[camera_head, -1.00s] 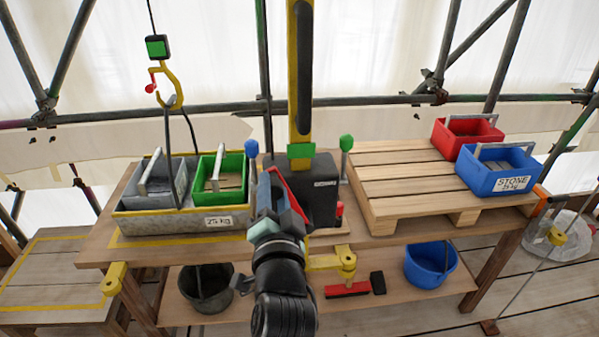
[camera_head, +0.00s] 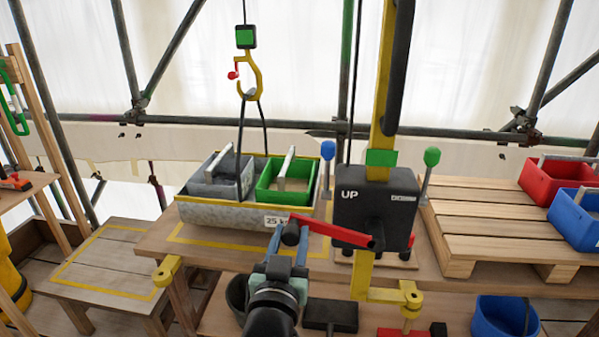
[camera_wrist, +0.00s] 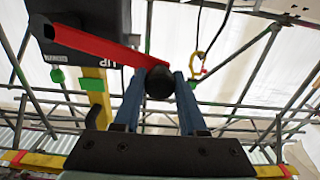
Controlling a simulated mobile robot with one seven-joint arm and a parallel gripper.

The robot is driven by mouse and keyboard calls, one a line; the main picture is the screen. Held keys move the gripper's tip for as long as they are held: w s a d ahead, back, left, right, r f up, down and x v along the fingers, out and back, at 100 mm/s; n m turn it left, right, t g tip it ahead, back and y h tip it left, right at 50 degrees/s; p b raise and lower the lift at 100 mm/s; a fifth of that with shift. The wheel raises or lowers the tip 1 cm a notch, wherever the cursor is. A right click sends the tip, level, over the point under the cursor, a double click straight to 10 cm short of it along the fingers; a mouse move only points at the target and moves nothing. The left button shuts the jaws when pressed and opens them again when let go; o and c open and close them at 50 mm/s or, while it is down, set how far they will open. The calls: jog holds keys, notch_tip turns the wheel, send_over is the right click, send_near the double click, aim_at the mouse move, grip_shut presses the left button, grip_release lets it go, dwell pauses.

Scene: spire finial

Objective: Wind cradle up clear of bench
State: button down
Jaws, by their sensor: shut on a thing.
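The metal cradle (camera_head: 225,214), tagged "25 kg", sits on the bench (camera_head: 160,240) and holds a grey box (camera_head: 205,187) and a green box (camera_head: 268,197). Dark slings run from it to the yellow hook (camera_head: 257,75) above. The black winch box (camera_head: 350,215), marked "UP", carries a red crank arm (camera_head: 335,229) that points left to a black knob (camera_head: 291,233). My gripper (camera_head: 288,240) is shut on this knob. In the wrist view, the blue fingers flank the black knob (camera_wrist: 159,83) at the end of the red crank arm (camera_wrist: 90,45).
Blue-topped (camera_head: 327,150) and green-topped levers (camera_head: 432,157) flank the winch. A pallet (camera_head: 480,230) with a red box (camera_head: 553,175) and a blue box (camera_head: 575,212) stands at right. A yellow-outlined platform (camera_head: 105,262) at left is clear.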

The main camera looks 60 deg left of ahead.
jog(key=shift+s+a+f+n+b, duration=0.15)
jog(key=shift+f+n+b, duration=0.75)
jog(key=shift+f, duration=0.75)
